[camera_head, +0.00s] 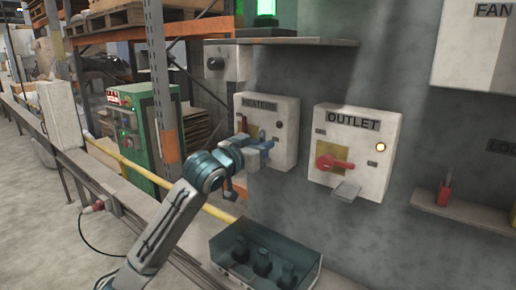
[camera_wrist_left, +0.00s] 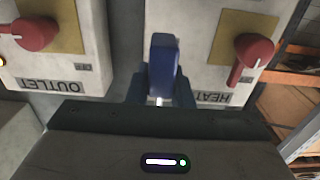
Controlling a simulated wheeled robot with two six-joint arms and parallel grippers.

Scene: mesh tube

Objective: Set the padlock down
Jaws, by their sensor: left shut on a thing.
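A blue padlock (camera_wrist_left: 162,62) is held between the fingers of my left gripper (camera_wrist_left: 160,92), and a bit of bright metal shows at its lower end. In the head view my left gripper (camera_head: 258,151) is in front of the HEATER box (camera_head: 282,106), with blue showing at its tip; I cannot tell whether the padlock touches the box. In the wrist view the padlock sits between the HEATER box (camera_wrist_left: 205,55) and the OUTLET box (camera_wrist_left: 85,60). My right gripper is not in view.
The OUTLET box has a red handle (camera_head: 333,163) and a lit lamp; a grey plate (camera_head: 345,191) juts below. A clear bin (camera_head: 300,262) with several dark items stands lower. A right-hand ledge (camera_head: 470,213) holds a small red item (camera_head: 444,192). An upper shelf (camera_head: 290,42) bears a green lamp.

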